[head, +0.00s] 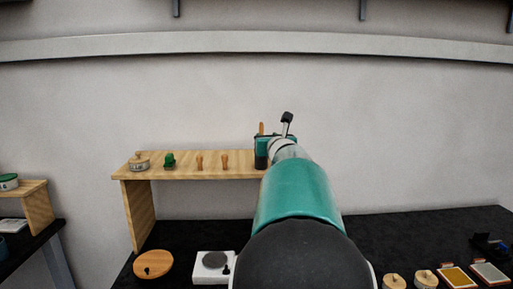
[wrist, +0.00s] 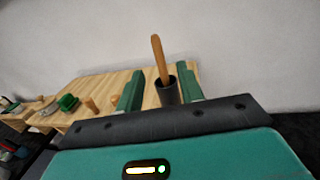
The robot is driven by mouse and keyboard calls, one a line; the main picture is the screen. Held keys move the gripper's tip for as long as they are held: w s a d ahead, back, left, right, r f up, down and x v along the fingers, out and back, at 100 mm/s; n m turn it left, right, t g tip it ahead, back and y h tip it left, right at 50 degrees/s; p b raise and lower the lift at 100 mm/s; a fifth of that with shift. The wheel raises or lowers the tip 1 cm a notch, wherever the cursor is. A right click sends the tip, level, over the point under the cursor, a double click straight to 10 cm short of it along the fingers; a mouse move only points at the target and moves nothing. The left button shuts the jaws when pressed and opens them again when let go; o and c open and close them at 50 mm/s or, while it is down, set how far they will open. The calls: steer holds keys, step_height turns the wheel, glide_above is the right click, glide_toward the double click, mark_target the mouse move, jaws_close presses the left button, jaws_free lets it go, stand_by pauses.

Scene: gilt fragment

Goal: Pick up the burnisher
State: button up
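A tool with a long orange-brown wooden handle, which looks like the burnisher (wrist: 160,60), leans slightly in a dark cup (wrist: 168,93) on the wooden shelf. Its lower end is hidden in the cup. In the head view the handle's top (head: 261,128) shows just above my gripper. My gripper (wrist: 161,73) is open, with one green finger on each side of the cup and handle in the wrist view. I see a gap on the left; the right finger looks close to the cup, and I cannot tell whether it touches. My arm hides the shelf's right end in the head view.
The shelf (head: 190,173) also holds a lidded pot (head: 139,163), a green object (head: 169,160) and two small wooden pegs (head: 212,161). Below, a round wooden board (head: 153,264) and a white device (head: 213,265) stand on the black table (head: 410,233). A wall rises behind.

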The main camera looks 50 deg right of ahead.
mark_target(262, 132)
steer(key=x, duration=0.9)
steer(key=shift+a, duration=0.1)
jaws_close()
